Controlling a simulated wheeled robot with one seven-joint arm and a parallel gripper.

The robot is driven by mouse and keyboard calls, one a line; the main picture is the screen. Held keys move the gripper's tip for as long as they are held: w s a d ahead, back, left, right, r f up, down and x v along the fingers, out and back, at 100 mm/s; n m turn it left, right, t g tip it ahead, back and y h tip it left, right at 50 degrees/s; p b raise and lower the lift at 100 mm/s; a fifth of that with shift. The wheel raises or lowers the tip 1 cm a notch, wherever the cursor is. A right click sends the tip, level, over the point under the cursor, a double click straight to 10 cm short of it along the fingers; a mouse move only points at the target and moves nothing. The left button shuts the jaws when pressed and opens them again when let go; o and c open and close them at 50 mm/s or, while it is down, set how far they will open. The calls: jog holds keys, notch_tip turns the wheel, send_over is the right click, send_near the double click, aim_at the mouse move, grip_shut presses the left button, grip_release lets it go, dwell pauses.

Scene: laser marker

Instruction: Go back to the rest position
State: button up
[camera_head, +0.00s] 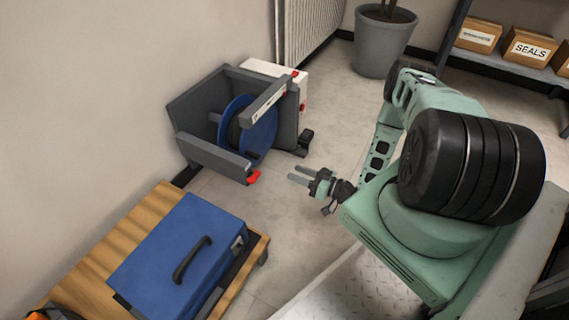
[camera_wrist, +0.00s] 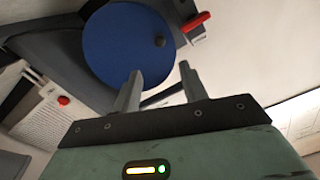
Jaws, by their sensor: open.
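My gripper (camera_head: 300,174) is open and empty in the head view. It reaches out to the left from my green arm, above the floor. In the wrist view its two fingers (camera_wrist: 160,85) stand apart with nothing between them. Left of it in the head view is a dark grey machine (camera_head: 200,101) with a blue disc (camera_head: 262,135) inside. In the wrist view the blue disc (camera_wrist: 122,45) lies beyond the fingertips. I cannot tell how far the fingers are from it, but the head view shows a gap between gripper and machine.
A wooden table (camera_head: 112,240) with a blue case (camera_head: 180,255) stands at the lower left. A red lever (camera_head: 253,178) sticks out at the machine's front corner. A plant pot (camera_head: 382,42) and a shelf with boxes (camera_head: 530,47) stand at the back. The floor (camera_head: 335,130) between is clear.

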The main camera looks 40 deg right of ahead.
jog(key=shift+v, duration=0.85)
